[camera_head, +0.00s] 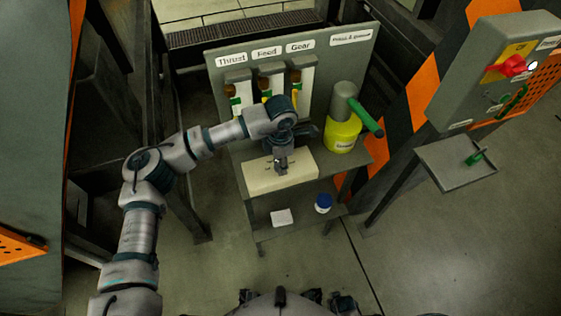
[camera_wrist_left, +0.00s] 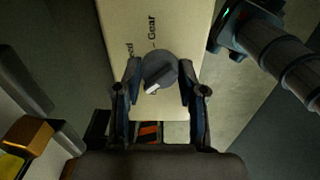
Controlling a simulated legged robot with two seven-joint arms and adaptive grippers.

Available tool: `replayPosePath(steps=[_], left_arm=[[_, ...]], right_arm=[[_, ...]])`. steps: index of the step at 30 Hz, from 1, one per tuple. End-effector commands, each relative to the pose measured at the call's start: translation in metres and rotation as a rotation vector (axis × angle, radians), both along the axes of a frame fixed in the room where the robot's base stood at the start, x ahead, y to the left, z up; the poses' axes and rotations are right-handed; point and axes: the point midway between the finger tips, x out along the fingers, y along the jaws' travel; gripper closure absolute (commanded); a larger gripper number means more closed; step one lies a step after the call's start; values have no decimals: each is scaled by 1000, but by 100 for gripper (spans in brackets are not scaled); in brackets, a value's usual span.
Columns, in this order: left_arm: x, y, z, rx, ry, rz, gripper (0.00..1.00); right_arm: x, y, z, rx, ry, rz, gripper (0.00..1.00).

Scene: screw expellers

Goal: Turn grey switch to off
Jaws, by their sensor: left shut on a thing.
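The grey switch (camera_wrist_left: 160,72) is a round dark grey knob with a pale pointer mark, on a cream box (camera_wrist_left: 172,20). In the left wrist view the word "Gear" and part of another label show beside it. In the head view the cream box (camera_head: 262,181) sits on the shelf in front of the labelled panel. My left gripper (camera_head: 281,163) reaches down over the box and hides most of the knob. In the left wrist view the fingers of my left gripper (camera_wrist_left: 160,84) are shut on the knob, one at each side. My right gripper cannot be made out.
A yellow container (camera_head: 342,134) with a green handle stands right of the box. The panel (camera_head: 340,63) behind carries Thrust, Feed and Gear labels above several tubes. A blue-lidded jar (camera_head: 323,203) and a white block (camera_head: 281,217) are on the lower shelf. A grey control box (camera_head: 470,75) with a red knob stands right.

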Motion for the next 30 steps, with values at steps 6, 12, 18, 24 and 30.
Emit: replayPosePath(steps=[6, 12, 18, 24, 30], left_arm=[[-1, 1, -3, 5, 2, 200, 94], [-1, 1, -3, 4, 2, 361, 94], [-1, 1, -2, 4, 2, 477, 94], [0, 1, -2, 3, 2, 547, 94], [-1, 0, -2, 3, 2, 574, 94]], right_arm=[[2, 0, 2, 1, -4, 0, 100], [2, 0, 2, 1, -5, -1, 100], [0, 0, 1, 1, -2, -1, 100], [-2, -1, -1, -1, 3, 0, 100], [-3, -1, -2, -1, 4, 0, 100]])
